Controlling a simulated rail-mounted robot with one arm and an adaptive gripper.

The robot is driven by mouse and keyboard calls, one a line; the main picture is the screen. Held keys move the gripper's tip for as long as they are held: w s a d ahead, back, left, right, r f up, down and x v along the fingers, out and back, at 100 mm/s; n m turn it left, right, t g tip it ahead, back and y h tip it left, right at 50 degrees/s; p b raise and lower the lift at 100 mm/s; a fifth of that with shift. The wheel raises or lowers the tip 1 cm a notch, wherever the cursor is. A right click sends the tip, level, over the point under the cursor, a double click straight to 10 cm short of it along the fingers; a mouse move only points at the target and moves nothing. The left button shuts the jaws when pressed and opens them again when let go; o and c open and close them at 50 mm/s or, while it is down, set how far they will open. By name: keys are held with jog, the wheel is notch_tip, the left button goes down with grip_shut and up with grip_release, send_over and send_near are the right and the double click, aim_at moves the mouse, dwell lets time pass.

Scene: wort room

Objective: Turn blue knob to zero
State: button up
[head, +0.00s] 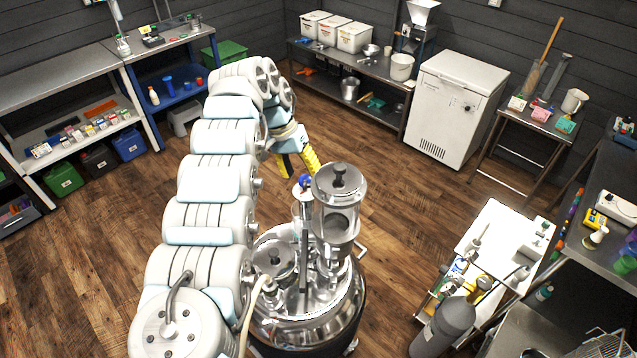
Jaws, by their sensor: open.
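The blue knob (304,181) is small and sits near the top of the steel brewing vessel (322,325), just left of its upper cylinder (338,190). Its dial marking is too small to read. My gripper (302,176) has yellow and black fingers. They are spread apart and point down toward the knob, just above and behind it in the head view. I see nothing between the fingers. I cannot tell whether a finger touches the knob.
The vessel's steel pipes and lidded pot (274,262) crowd the space below the knob. A white cart (497,225) and a grey gas cylinder (444,328) stand to the right. A white chest (455,105) is behind. The wooden floor (405,205) right of the vessel is clear.

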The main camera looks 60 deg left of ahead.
jog(key=shift+p+x, duration=0.35)
jog(key=shift+x, duration=0.95)
grip_shut()
